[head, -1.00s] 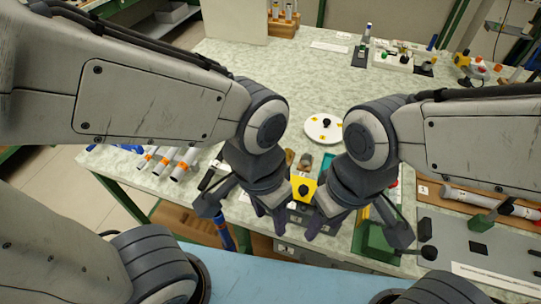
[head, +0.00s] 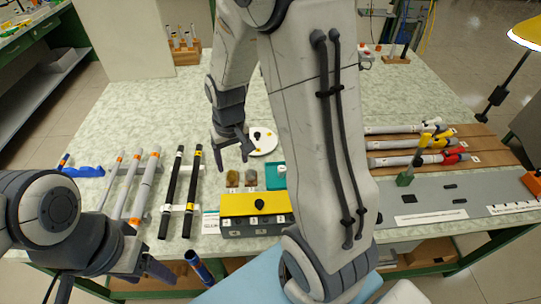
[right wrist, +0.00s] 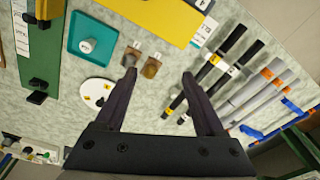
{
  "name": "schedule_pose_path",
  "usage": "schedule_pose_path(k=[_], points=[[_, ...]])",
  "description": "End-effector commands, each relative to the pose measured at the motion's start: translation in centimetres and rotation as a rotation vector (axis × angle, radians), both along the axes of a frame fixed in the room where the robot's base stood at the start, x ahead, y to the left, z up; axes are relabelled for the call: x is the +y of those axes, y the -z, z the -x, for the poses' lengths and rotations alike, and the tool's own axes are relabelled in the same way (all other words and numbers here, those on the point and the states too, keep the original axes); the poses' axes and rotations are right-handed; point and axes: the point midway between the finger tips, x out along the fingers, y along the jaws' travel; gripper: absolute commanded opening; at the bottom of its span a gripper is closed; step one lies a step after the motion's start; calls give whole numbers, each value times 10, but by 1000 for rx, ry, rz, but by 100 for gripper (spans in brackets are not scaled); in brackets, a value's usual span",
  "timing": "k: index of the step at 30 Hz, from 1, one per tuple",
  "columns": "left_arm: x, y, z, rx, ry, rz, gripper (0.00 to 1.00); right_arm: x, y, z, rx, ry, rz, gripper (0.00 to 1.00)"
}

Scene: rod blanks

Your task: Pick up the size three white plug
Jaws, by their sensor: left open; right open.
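A small white plug (right wrist: 87,45) sits in the teal tray (right wrist: 108,36) in the right wrist view; its size mark cannot be read. In the head view the tray (head: 275,184) is just right of two brown-topped pieces (head: 242,178). My right gripper (head: 235,152) is open and empty above the table, beyond the brown pieces and left of the tray. Its spread fingers (right wrist: 160,76) show in the right wrist view, with the tray ahead and to the left. My left gripper (head: 158,268) is open and low at the table's front left edge.
A yellow-topped box (head: 255,205) with a black knob stands at the front. A white round disc (head: 263,141) is by the right gripper. Black rods (head: 172,190) and grey rods (head: 146,184) lie left. My right arm hides the table's middle right.

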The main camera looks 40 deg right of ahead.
Motion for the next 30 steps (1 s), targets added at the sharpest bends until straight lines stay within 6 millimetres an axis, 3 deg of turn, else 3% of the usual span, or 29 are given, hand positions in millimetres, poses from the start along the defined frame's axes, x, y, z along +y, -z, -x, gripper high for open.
schedule_pose_path(k=[1,3,6,9,14,21,30], points=[[0,-12,0,0,0,0,67,-38,7,-7,6,100,3,72],[0,-18,0,0,0,0,67,-79,21,-13,1,202,9,72],[0,-25,0,0,0,0,67,-127,38,-12,-6,313,16,72],[0,-29,0,0,0,0,67,-158,51,-7,-12,384,21,72],[0,-31,0,1,0,-1,67,-176,68,-4,-13,427,23,72],[0,-36,0,1,0,-1,67,-177,103,-7,-13,426,23,72],[0,-44,0,1,0,-1,67,-175,125,-9,-12,422,23,72]])
